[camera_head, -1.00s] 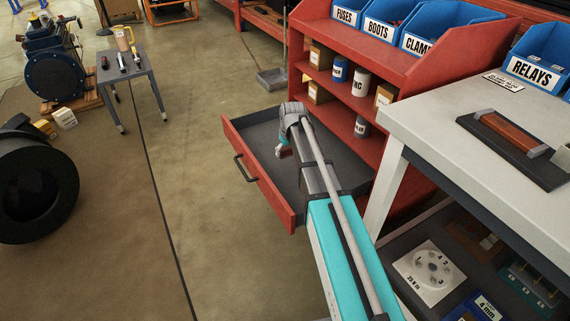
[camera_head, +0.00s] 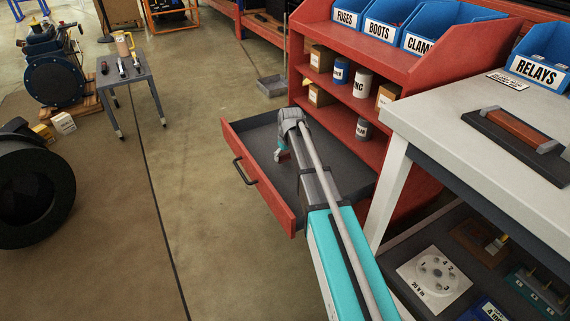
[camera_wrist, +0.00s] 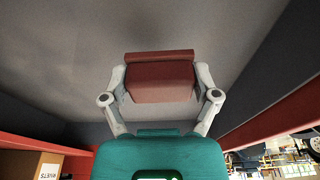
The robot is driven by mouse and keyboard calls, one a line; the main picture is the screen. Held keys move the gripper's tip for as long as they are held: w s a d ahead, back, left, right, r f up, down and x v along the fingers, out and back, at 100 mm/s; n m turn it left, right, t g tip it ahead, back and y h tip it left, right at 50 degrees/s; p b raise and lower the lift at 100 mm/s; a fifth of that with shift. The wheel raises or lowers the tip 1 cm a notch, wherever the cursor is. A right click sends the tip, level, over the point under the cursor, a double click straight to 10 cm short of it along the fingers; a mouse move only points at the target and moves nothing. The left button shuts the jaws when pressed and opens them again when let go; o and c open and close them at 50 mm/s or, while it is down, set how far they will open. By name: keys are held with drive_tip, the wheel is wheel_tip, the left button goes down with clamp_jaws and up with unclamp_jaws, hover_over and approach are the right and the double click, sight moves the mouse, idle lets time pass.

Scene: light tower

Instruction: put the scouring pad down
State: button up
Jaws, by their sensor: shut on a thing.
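The scouring pad (camera_wrist: 160,82) is a reddish-brown block in the wrist view. It sits between the two grey fingers of my gripper (camera_wrist: 160,92), which is shut on it. In the head view my gripper (camera_head: 283,157) points down inside the open red drawer (camera_head: 258,181), near its left side. Only a small reddish bit of the pad shows there. The drawer's grey floor lies under the pad. I cannot tell whether the pad touches it.
A red shelf unit (camera_head: 345,107) with boxes and cans rises behind the drawer. A white-topped workbench (camera_head: 430,110) stands on the right. The drawer floor around the pad looks bare. A small grey table (camera_head: 135,76) stands far left.

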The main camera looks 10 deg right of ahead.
sight(285, 159)
drive_tip(key=shift+s+b+x, duration=0.15)
drive_tip(key=shift+b+x, duration=0.45)
drive_tip(key=shift+x, duration=0.15)
drive_tip(key=shift+s+b+x, duration=0.15)
drive_tip(key=shift+b+x, duration=0.4)
drive_tip(key=shift+x, duration=0.15)
drive_tip(key=shift+f, duration=0.2)
drive_tip(key=o, duration=1.1)
drive_tip(key=shift+r, duration=0.15)
drive_tip(key=p+v, duration=1.1)
drive_tip(key=v, duration=0.1)
drive_tip(key=shift+p, duration=0.4)
drive_tip(key=shift+s, duration=0.2)
drive_tip(key=s+m+g, duration=0.2)
drive_tip(key=s+m, duration=0.1)
drive_tip(key=s, duration=2.2)
drive_tip(key=shift+s+a+f+h, duration=0.2)
drive_tip(key=shift+s+h, duration=0.1)
drive_tip(key=shift+h, duration=0.1)
